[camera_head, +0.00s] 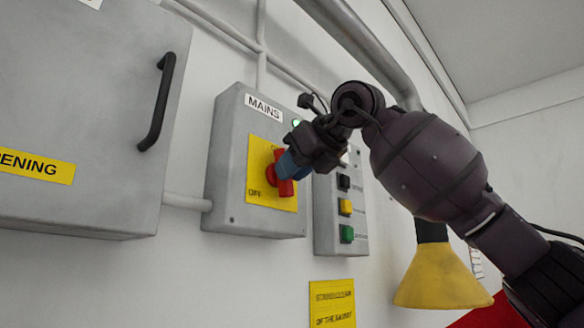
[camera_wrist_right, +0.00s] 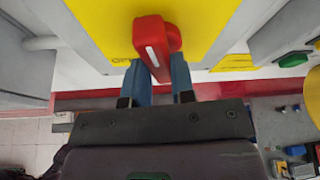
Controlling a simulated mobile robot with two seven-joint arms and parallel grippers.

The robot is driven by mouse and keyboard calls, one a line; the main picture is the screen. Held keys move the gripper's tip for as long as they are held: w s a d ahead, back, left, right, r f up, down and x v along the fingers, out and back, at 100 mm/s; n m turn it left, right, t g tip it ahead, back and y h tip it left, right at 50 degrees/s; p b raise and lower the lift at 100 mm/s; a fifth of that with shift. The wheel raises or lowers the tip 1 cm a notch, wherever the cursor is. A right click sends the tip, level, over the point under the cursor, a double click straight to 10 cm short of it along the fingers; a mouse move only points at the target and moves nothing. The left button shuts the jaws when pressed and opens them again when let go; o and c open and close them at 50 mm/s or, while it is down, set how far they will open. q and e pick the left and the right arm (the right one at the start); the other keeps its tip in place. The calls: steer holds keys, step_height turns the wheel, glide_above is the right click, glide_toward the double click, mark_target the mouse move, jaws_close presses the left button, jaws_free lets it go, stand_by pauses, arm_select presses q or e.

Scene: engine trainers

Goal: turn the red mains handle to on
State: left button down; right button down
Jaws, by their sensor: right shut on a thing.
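The red mains handle (camera_head: 283,184) sits on a yellow plate (camera_head: 258,207) on the front of the grey MAINS box (camera_head: 226,165). An OFF mark shows at the plate's lower left; the upper mark is mostly hidden by my gripper. The handle looks roughly upright in the head view. My right gripper (camera_head: 290,165), with blue fingers, is shut on the handle from the right. In the right wrist view, the handle (camera_wrist_right: 156,50) with its white stripe lies between the two blue fingers (camera_wrist_right: 162,82). My left gripper is not in view.
A grey cabinet (camera_head: 90,105) with a black pull handle stands at the left. A box with black, yellow and green buttons (camera_head: 346,207) is just right of the MAINS box, close to my right wrist. A yellow cone-shaped thing (camera_head: 440,278) is below my right arm.

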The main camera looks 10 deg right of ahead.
steer(key=shift+m+g+y, duration=0.3)
steer(key=shift+m, duration=0.4)
steer(key=c, duration=1)
jaws_free()
steer(key=shift+o, duration=0.2)
